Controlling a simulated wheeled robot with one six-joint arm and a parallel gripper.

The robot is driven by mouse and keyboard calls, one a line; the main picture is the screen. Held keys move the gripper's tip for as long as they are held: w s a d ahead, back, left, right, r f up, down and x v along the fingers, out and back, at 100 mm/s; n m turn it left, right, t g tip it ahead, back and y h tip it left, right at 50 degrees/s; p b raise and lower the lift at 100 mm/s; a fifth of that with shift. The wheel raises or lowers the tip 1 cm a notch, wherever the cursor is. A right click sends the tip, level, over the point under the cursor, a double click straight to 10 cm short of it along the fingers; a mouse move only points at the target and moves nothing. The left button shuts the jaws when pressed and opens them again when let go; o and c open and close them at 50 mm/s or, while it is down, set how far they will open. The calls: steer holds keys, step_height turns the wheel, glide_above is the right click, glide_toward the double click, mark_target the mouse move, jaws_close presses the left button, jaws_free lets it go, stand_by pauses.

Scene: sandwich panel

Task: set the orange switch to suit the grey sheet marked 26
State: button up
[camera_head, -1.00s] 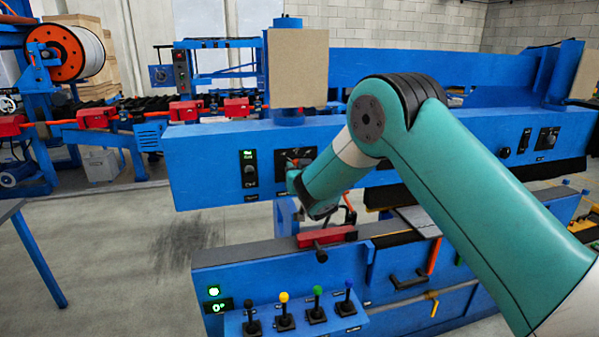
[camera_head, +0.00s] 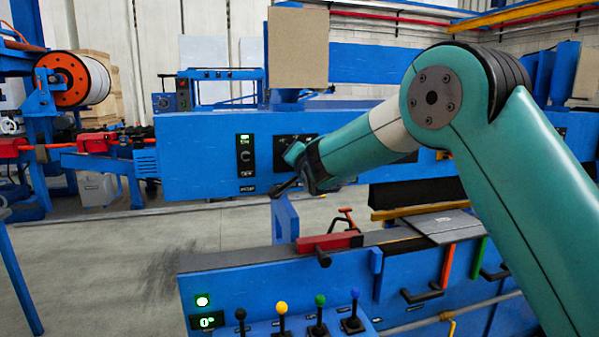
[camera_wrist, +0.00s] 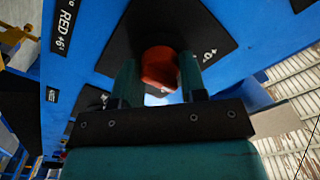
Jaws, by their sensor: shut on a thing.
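My gripper (camera_wrist: 160,75) is shut on the orange switch (camera_wrist: 159,66), a rounded knob on a black plate of the blue panel. In the wrist view one finger is on each side of the knob. Labels on the panel read "RED" and what looks like "+6". In the head view my gripper (camera_head: 298,168) is at the front of the blue beam (camera_head: 200,160) and hides the knob. The grey sheet (camera_head: 445,226) lies flat on the bed of the machine at the right; its mark is too small to read.
A small panel with a lit green display (camera_head: 246,155) is left of my gripper. Several levers with coloured knobs, one yellow (camera_head: 281,308), stand at the lower front, beside a "0°" display (camera_head: 207,322). A red clamp (camera_head: 330,242) sits on the bed below my gripper.

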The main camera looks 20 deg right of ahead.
steer(key=shift+m+b, duration=0.4)
steer(key=shift+b, duration=0.05)
steer(key=o, duration=0.9)
steer(key=s+b, duration=0.4)
steer(key=s, duration=1.3)
steer(key=shift+s, duration=0.25)
steer(key=shift+f, duration=0.1)
